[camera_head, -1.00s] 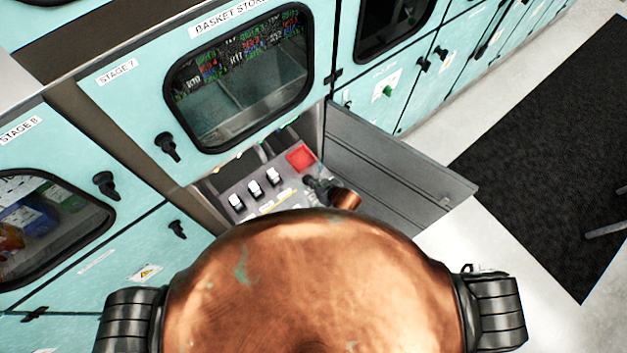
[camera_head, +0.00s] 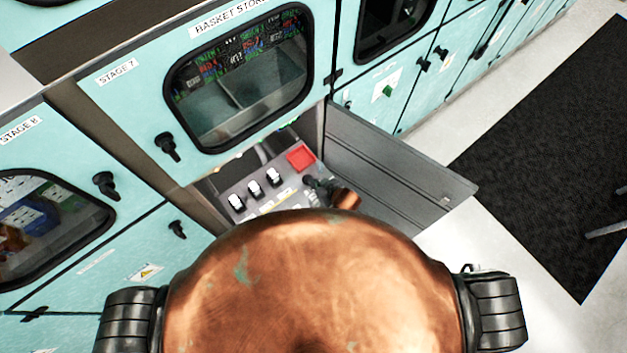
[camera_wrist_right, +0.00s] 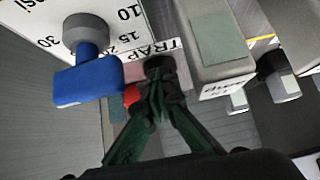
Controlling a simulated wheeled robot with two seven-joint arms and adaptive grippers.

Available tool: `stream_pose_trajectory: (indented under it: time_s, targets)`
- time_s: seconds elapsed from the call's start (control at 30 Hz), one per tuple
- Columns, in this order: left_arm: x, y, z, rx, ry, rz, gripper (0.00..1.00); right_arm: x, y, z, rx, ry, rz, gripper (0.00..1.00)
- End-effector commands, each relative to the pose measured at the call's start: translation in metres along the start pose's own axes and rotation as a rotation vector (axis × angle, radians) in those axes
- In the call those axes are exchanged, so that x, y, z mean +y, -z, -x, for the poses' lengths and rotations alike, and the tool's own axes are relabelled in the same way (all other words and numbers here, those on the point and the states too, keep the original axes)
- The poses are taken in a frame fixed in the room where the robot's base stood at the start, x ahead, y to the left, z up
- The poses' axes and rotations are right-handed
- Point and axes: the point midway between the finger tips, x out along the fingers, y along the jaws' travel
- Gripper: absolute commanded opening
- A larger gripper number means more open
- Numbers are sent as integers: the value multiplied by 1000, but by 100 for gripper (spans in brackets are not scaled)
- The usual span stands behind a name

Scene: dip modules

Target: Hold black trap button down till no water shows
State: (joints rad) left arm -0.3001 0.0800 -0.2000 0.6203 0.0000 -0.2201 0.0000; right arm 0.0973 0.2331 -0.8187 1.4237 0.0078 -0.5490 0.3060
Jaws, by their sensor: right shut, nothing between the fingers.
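My right gripper (camera_wrist_right: 158,78) is shut and empty in the wrist view, its dark green fingers meeting just below the TRAP label (camera_wrist_right: 170,48). A dark round shape shows at the fingertips; I cannot tell whether it is the black trap button or the tips themselves, nor whether the button is pressed. In the head view the right gripper (camera_head: 314,184) is at the control panel (camera_head: 290,198) in the open compartment, below the red square (camera_head: 301,158). I cannot make out water in either view. My left gripper is not in view.
A blue valve handle (camera_wrist_right: 82,82) and a gauge face (camera_wrist_right: 120,22) are left of the fingers in the wrist view. Grey blocks (camera_wrist_right: 216,40) stand at the right. In the head view, white switches (camera_head: 255,188) are left of the gripper and an open grey door (camera_head: 390,165) is at right.

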Motion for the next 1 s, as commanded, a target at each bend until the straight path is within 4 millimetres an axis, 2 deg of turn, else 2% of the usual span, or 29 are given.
stream_pose_trajectory:
  time_s: [0.27, 0.47, 0.7, 0.77, 1.0]
  targets:
    - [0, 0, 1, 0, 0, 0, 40, 1, 1, 1, 0, -1, 0, 0]
    - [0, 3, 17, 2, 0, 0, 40, 1, 12, 12, 0, -1, 0, 0]
    - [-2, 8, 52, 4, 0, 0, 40, 0, 35, 35, 0, -1, -1, 0]
    - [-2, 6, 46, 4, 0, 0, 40, 0, 28, 46, 1, 0, -2, 0]
    - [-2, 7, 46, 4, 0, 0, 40, 0, 28, 93, 1, 0, 0, 0]
